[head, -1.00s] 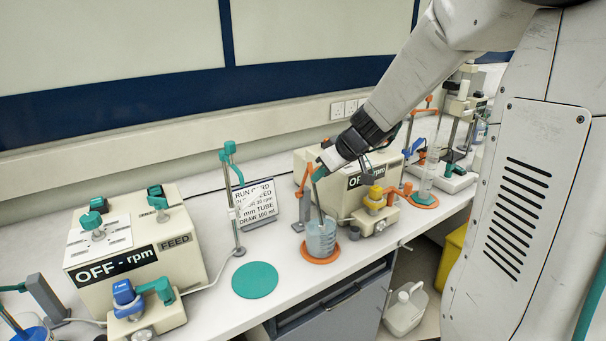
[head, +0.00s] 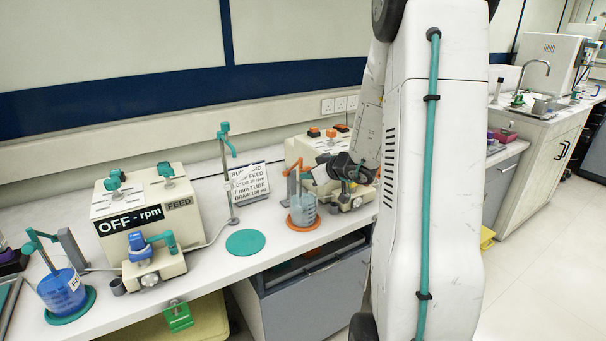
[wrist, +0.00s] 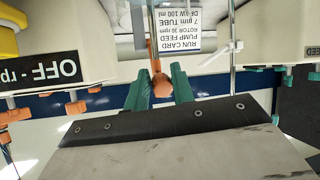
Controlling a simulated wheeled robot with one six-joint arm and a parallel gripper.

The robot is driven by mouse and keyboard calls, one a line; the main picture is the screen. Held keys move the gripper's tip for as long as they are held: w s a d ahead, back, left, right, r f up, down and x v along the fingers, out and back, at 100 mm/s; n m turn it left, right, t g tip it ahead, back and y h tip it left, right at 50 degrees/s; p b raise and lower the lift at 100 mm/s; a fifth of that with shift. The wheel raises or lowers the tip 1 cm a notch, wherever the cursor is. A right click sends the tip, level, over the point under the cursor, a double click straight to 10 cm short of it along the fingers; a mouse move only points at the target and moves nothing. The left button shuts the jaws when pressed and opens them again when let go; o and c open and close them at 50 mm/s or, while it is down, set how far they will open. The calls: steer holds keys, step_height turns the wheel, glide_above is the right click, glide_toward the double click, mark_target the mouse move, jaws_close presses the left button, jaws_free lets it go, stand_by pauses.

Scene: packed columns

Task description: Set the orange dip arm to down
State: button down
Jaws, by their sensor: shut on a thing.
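The orange dip arm (head: 290,184) stands beside a clear beaker (head: 303,209) on a round orange mat (head: 303,226) in the head view. My gripper (head: 309,174) reaches in from the right at the top of the dip arm and partly hides it. In the wrist view the two teal fingers of my gripper (wrist: 159,80) are on either side of an orange end piece (wrist: 161,86) of the dip arm and are shut on it. I cannot tell the dip arm's exact angle.
A run card (head: 250,184) and a teal stand (head: 229,170) are left of the dip arm. A pump marked OFF (head: 130,221) and a beaker of blue liquid (head: 63,292) are further left. A teal mat (head: 245,242) is bare. Another pump (head: 304,150) is behind my gripper.

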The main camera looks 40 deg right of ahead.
steer(key=shift+s+a+f, duration=0.2)
steer(key=shift+f, duration=0.2)
steer(key=c, duration=1.3)
jaws_free()
steer(key=shift+o, duration=0.2)
steer(key=shift+r, duration=0.1)
steer(key=shift+r, duration=0.1)
steer(key=v, duration=0.7)
steer(key=shift+s, duration=0.25)
steer(key=shift+r, duration=0.1)
